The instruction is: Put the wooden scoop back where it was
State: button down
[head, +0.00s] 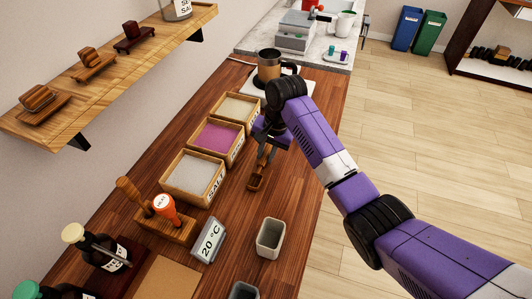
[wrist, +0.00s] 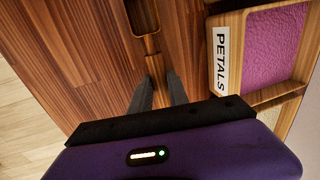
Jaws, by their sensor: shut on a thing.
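The wooden scoop (head: 256,181) is in my gripper (head: 265,157), beside the box row over the wooden counter (head: 235,212). Its dark bowl points toward the near end of the counter. In the wrist view, the scoop (wrist: 153,44) extends beyond the fingertips of my gripper (wrist: 159,78), which are shut on its handle. Part of the handle is hidden behind the fingers. I cannot tell whether the bowl touches the counter.
Left of the scoop stand the salt box (head: 196,178), the pink petals box (head: 216,138) and a third box (head: 238,108). Nearer are a wooden tool holder (head: 178,232), a temperature display (head: 208,240) and a grey cup (head: 270,238).

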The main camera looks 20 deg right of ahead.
jog(key=shift+f, duration=0.15)
jog(key=c, duration=1.3)
grip_release()
jog(key=shift+o, duration=0.2)
notch_tip(320, 180, up, 12)
jog(key=s+d, duration=0.1)
jog(key=shift+s+d+p, duration=0.3)
jog(key=shift+d+p, duration=0.05)
jog(key=shift+p, duration=0.1)
